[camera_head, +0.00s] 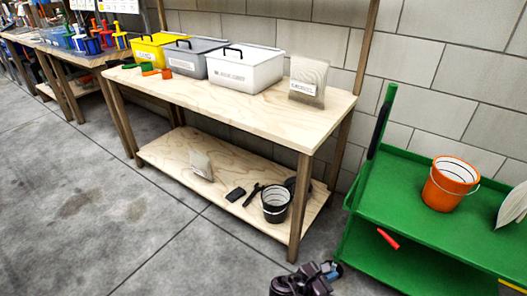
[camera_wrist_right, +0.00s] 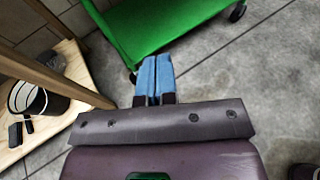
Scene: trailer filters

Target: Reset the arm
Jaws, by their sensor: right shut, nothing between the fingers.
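My right gripper (camera_head: 331,271) shows at the bottom of the head view, low in front of the gap between the wooden table and the green cart. In the right wrist view its two blue fingers (camera_wrist_right: 154,78) lie side by side, shut with nothing between them. It touches nothing that I can see; the grey floor and the green cart (camera_wrist_right: 165,25) lie beyond the fingertips. My left gripper is in neither view.
A wooden table (camera_head: 215,95) holds yellow, grey and white boxes and a filter bag (camera_head: 308,79). Its lower shelf has a black bucket (camera_head: 276,206). The green cart (camera_head: 400,185) at right carries an orange bucket (camera_head: 449,186). The floor at left is clear.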

